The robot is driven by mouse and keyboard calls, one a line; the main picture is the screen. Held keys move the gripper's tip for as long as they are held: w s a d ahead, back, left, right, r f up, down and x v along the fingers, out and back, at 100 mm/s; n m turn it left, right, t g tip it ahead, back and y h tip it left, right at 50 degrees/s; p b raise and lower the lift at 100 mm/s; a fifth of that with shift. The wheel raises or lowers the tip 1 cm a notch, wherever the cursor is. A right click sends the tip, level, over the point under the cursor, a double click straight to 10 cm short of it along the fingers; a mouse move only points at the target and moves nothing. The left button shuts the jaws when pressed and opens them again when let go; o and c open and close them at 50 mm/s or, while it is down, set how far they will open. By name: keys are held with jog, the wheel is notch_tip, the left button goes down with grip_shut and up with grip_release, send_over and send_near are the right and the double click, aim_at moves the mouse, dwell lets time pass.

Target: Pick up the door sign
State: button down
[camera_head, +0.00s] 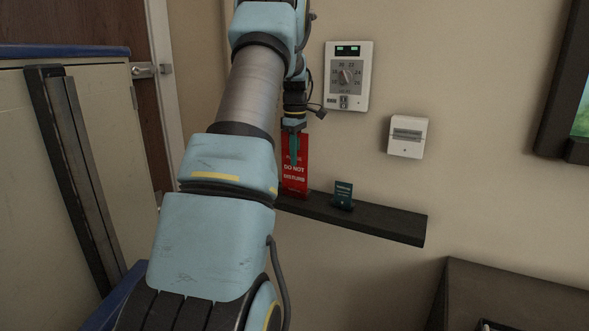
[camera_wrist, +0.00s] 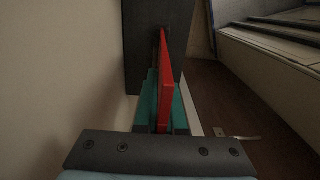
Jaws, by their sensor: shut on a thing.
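The door sign (camera_head: 295,176) is a red upright panel with white "DO NOT DISTURB" lettering. In the head view it stands at the left part of the dark wall shelf (camera_head: 385,221), partly hidden by my arm. In the wrist view the sign (camera_wrist: 166,85) shows edge-on as a thin red slab. My gripper (camera_head: 293,160) comes down from above with teal fingers, one on each side of the sign. In the wrist view my gripper (camera_wrist: 164,115) is shut on the sign. I cannot tell whether the sign's base touches the shelf.
A small dark teal card (camera_head: 343,195) stands on the shelf to the right of the sign. A thermostat panel (camera_head: 347,76) and a white card-slot box (camera_head: 408,137) are on the wall above. A door frame (camera_head: 160,75) is at the left. The shelf's right end is bare.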

notch_tip(320, 180, up, 10)
jog(key=b, duration=0.3)
dwell(0.4)
dwell(0.6)
